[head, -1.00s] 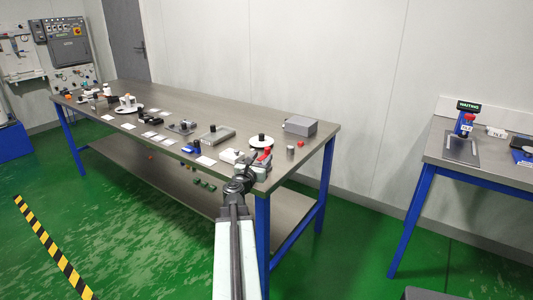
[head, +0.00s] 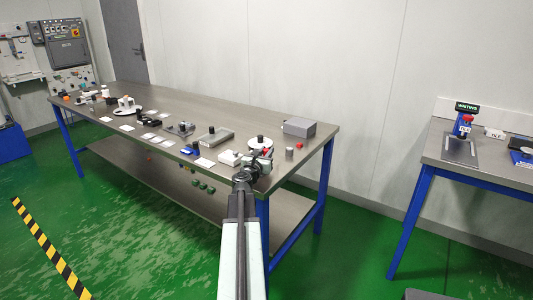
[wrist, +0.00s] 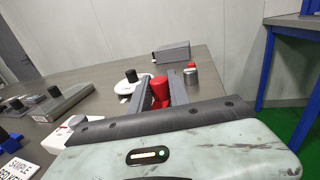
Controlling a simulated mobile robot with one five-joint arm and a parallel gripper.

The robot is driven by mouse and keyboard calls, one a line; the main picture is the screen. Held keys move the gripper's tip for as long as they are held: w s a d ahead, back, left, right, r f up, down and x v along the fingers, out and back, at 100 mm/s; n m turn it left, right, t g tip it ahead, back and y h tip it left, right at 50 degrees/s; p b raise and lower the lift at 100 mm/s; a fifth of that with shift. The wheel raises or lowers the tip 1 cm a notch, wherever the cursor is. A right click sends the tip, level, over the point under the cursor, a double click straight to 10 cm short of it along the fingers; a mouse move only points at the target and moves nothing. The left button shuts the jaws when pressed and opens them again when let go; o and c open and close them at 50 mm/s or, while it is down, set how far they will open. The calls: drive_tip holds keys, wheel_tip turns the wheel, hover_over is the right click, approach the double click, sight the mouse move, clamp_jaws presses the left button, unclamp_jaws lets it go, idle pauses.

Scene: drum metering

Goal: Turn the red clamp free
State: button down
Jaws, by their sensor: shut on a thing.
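The red clamp (wrist: 160,93) stands between the two dark fingers of my gripper (wrist: 161,80) in the wrist view, and the fingers are shut on it. Its lower part is hidden by the gripper body. In the head view, a little of the red clamp (head: 267,152) shows beside my gripper (head: 250,166), at the near right corner of the long table. A white disc with a black knob (head: 261,142) is just behind it. The disc (wrist: 128,88) also shows left of the fingers in the wrist view.
A silver cylinder (head: 290,152) stands close on the right, and a grey box (head: 299,127) is farther back. A white block (head: 229,157) and a grey tray (head: 216,136) are to the left. A second table (head: 480,172) is at the right, across open floor.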

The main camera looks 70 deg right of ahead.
drive_tip(key=shift+n+t, duration=0.4)
drive_tip(key=shift+t, duration=0.2)
drive_tip(key=n+t, duration=0.1)
drive_tip(key=t, duration=0.1)
drive_tip(key=n+t+y, duration=0.1)
drive_tip(key=n+t, duration=0.1)
drive_tip(key=t, duration=0.1)
drive_tip(key=shift+s+d+r+n+t, duration=0.1)
drive_tip(key=shift+d+n+t, duration=0.05)
drive_tip(key=shift+n+t, duration=0.15)
drive_tip(key=n+t+y, duration=0.2)
drive_tip(key=t, duration=0.1)
drive_tip(key=n+t+y, duration=0.3)
drive_tip(key=shift+d+t, duration=0.2)
drive_tip(key=shift+t, duration=0.2)
drive_tip(key=n+t+y, duration=0.2)
drive_tip(key=y, duration=0.1)
drive_tip(key=n+t+y, duration=0.1)
drive_tip(key=n+y, duration=0.2)
drive_tip(key=y, duration=0.1)
drive_tip(key=shift+n+t, duration=0.3)
drive_tip(key=shift+t, duration=0.1)
drive_tip(key=shift+w+a+n+t+y, duration=0.15)
drive_tip(key=shift+n+y, duration=0.6)
drive_tip(key=shift+y, duration=0.5)
drive_tip(key=shift+w+n+t+y, duration=0.15)
drive_tip(key=shift+n+y, duration=0.6)
drive_tip(key=shift+y, duration=0.5)
drive_tip(key=shift+s+a, duration=0.1)
